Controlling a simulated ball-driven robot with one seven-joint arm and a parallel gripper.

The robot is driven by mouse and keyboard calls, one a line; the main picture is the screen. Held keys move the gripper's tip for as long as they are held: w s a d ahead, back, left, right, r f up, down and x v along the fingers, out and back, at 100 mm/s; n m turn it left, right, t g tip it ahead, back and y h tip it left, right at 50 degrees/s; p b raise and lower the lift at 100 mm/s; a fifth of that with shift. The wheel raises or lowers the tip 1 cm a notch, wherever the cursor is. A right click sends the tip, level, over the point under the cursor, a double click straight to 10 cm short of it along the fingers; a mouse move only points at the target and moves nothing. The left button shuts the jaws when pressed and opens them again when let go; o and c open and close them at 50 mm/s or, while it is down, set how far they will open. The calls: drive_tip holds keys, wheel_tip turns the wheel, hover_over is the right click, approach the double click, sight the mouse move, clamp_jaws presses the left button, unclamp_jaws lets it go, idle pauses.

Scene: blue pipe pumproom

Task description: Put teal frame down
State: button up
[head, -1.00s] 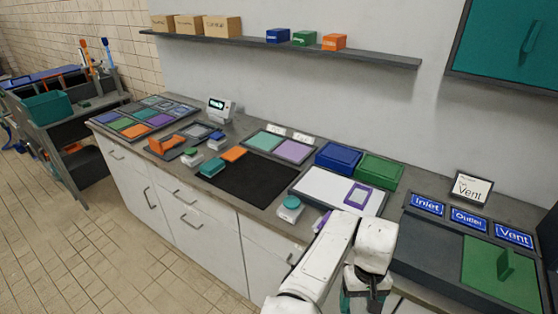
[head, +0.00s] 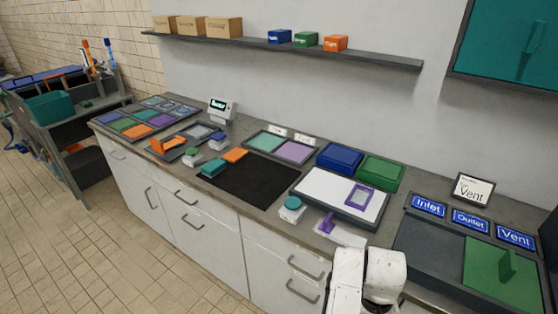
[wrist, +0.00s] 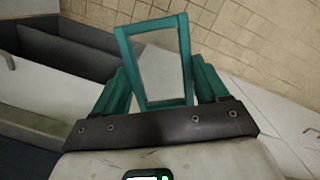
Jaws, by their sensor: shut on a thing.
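The teal frame (wrist: 166,103) is a thin rectangular ring in the wrist view, with pale surface showing through its opening. My gripper (wrist: 158,68) has teal fingers, one at each side of the frame, and is shut on it. The frame stands out beyond the fingers and looks slightly tilted in the picture. In the head view my white arm is at the bottom edge, and neither the gripper nor the teal frame can be seen there.
The counter holds a white board (head: 325,190) with a purple frame (head: 361,195), a black mat (head: 250,183), a teal-topped jar (head: 291,207) and a purple-handled tool (head: 327,223). A tray with a green panel (head: 500,275) is at right. A dark open compartment (wrist: 70,52) shows in the wrist view.

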drive_tip(key=shift+s+a+f+n, duration=0.1)
drive_tip(key=shift+s+a+n, duration=0.1)
drive_tip(key=shift+s, duration=0.4)
drive_tip(key=shift+s+a+f+n, duration=0.1)
drive_tip(key=shift+s+a, duration=0.1)
drive_tip(key=shift+s, duration=0.4)
drive_tip(key=shift+s+a+f, duration=0.1)
drive_tip(key=shift+a, duration=0.1)
